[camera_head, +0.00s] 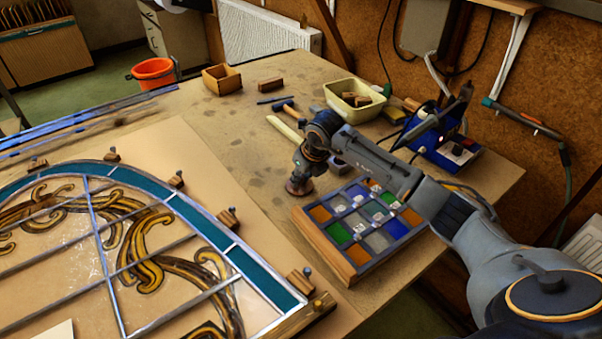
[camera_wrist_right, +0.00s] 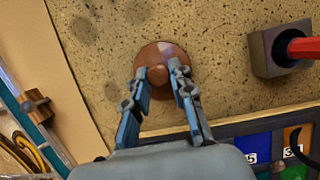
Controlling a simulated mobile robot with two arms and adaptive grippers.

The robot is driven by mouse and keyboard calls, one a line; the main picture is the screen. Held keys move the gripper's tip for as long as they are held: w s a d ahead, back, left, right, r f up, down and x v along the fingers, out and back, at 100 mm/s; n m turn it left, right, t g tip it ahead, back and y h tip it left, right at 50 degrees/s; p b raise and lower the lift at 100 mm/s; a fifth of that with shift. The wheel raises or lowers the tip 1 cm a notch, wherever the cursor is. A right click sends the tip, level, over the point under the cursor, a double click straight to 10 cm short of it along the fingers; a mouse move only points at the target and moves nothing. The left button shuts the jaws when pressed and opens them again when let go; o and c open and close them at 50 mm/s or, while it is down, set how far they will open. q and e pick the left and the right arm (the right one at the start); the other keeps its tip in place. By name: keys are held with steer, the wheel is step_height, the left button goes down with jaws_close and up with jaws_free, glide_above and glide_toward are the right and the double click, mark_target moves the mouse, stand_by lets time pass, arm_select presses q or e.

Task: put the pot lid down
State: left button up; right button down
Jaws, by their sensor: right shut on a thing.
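The pot lid (camera_wrist_right: 153,52) is a round brown disc with a small knob in its middle. My right gripper (camera_wrist_right: 160,72) is shut on the knob, one finger on each side. In the head view the lid (camera_head: 298,188) shows under my right gripper (camera_head: 303,176), flat and level, at or just above the bench top. I cannot tell whether it touches the wood. My left gripper is not in view.
A sample box of coloured glass squares (camera_head: 345,252) stands close to the right of the lid. The leaded panel (camera_head: 150,240) lies to the left. A cream tub (camera_head: 345,93) and a blue soldering station (camera_head: 440,140) stand behind. Bare bench (camera_head: 235,140) lies to the upper left.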

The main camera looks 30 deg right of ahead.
steer(key=shift+f, duration=0.1)
steer(key=shift+f+b, duration=0.15)
steer(key=shift+b, duration=0.15)
steer(key=c, duration=1.1)
jaws_free()
steer(key=shift+c, duration=0.2)
steer(key=shift+r+p, duration=0.35)
steer(key=shift+s+r, duration=0.1)
steer(key=shift+r, duration=0.25)
steer(key=b+v, duration=0.2)
steer(key=v, duration=0.9)
steer(key=shift+s, duration=0.15)
